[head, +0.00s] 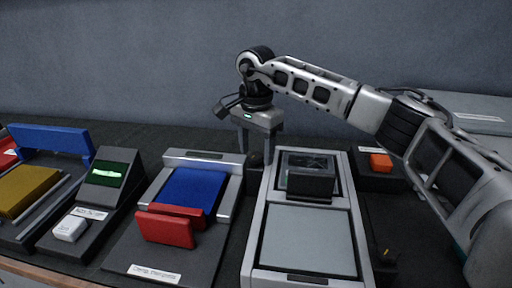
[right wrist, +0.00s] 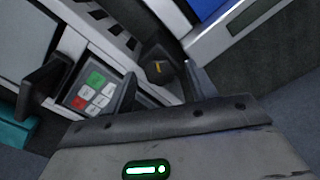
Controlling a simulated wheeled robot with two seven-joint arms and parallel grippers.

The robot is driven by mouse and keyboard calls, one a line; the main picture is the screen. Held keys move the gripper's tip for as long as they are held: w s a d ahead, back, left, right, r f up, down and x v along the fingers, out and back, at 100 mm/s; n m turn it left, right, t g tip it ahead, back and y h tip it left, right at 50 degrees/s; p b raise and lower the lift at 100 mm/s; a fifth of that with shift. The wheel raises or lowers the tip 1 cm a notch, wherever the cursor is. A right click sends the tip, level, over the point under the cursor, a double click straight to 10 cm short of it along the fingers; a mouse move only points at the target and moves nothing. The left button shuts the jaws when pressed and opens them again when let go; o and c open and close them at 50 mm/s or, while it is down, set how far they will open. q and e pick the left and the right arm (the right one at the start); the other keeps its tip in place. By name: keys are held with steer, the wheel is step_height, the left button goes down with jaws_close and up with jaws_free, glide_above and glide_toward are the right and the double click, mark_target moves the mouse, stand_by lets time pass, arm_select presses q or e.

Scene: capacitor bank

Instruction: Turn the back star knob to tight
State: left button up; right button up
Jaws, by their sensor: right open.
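The back star knob (right wrist: 159,68) is a small dark knob with a yellow mark, beside the edge of a grey-framed unit in the right wrist view. In the head view the knob (head: 256,161) is a dark shape low between the fingers, hard to make out. My right gripper (head: 259,150) is open and points down over it from behind the unit. My left gripper is not in view.
The grey-framed unit (head: 252,243) with a dark block (head: 311,178) stands right of the knob. A blue pad with red clamp pieces (head: 166,228) stands to the left. Another dark knob with a yellow mark (head: 387,254) is at the unit's front right.

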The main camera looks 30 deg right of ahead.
steer(key=c, duration=1)
